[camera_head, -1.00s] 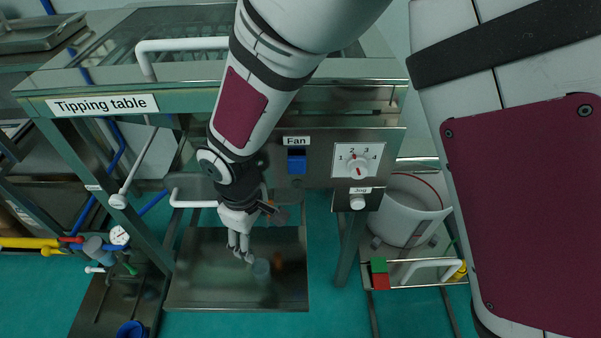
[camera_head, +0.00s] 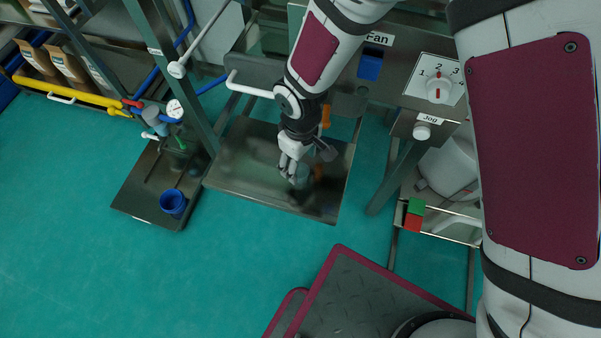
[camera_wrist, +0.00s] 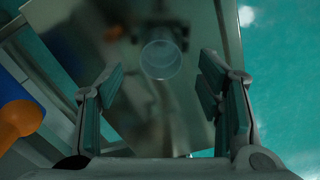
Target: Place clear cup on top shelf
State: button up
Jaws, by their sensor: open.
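The clear cup (camera_wrist: 161,57) is a round see-through vessel in the wrist view. It appears to stand on the shiny metal tray (camera_wrist: 205,25), with its round rim facing my camera. My gripper (camera_wrist: 161,70) is open, with one finger on each side of the picture. The cup shows in the gap ahead of the fingertips, and I see no finger touching it. In the head view my gripper (camera_head: 291,172) points down over the metal tray (camera_head: 235,160), and the cup is hard to make out there. I cannot tell which surface is the top shelf.
A control panel with a blue Fan switch (camera_head: 370,64) and a white dial (camera_head: 438,88) is right of my arm. A blue cup (camera_head: 172,202) stands on a lower dark plate (camera_head: 140,190) at left. Red and green blocks (camera_head: 414,213) lie at right. A white-handled lever (camera_head: 178,69) hangs near the tray.

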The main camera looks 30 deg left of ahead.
aim_at(300, 176)
notch_tip(300, 176, down, 5)
jog(key=shift+f+b, duration=0.1)
jog(key=shift+b, duration=1.15)
jog(key=c, duration=1.3)
jog(key=shift+r, duration=0.3)
